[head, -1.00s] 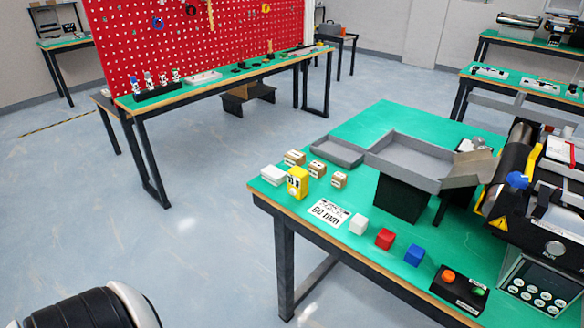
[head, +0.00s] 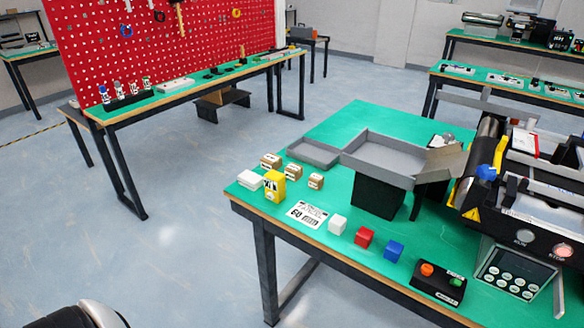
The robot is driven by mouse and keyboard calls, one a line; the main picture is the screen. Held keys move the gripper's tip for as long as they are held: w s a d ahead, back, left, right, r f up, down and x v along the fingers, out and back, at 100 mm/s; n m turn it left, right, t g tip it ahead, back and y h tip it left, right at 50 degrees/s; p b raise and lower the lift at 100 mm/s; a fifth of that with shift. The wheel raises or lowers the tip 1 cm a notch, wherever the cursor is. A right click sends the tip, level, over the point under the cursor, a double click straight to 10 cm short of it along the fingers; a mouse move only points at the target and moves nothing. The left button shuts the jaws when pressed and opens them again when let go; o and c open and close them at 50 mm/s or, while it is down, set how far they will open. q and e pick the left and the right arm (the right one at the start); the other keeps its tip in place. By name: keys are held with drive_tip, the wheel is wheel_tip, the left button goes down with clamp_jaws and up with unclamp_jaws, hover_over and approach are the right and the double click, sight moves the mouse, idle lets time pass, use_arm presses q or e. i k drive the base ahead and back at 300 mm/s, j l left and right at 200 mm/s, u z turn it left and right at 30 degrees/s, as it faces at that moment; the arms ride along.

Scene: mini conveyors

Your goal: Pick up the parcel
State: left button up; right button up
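Three small brown cardboard parcels stand close together near the left end of the green-topped table: one at the back (head: 271,161), one in the middle (head: 293,172) and one at the right (head: 316,181). They have pale labels. A yellow box with dark markings (head: 275,186) stands just in front of them, beside a white block (head: 250,180). Neither of my grippers shows in the head view, and nothing is seen touching the parcels.
A grey tray (head: 312,152) and a raised grey bin (head: 385,153) lie behind the parcels. A label card (head: 307,214), a white cube (head: 337,224), a red cube (head: 364,238), a blue cube (head: 394,250) and a button box (head: 438,284) line the front. Open floor (head: 150,270) lies left.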

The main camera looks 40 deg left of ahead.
sight(271, 162)
drive_tip(key=u, duration=1.3)
drive_tip(key=i+j, duration=0.35)
drive_tip(key=j, duration=0.25)
drive_tip(key=i+j+z, duration=0.1)
drive_tip(key=i+j, duration=0.1)
drive_tip(key=j, duration=0.1)
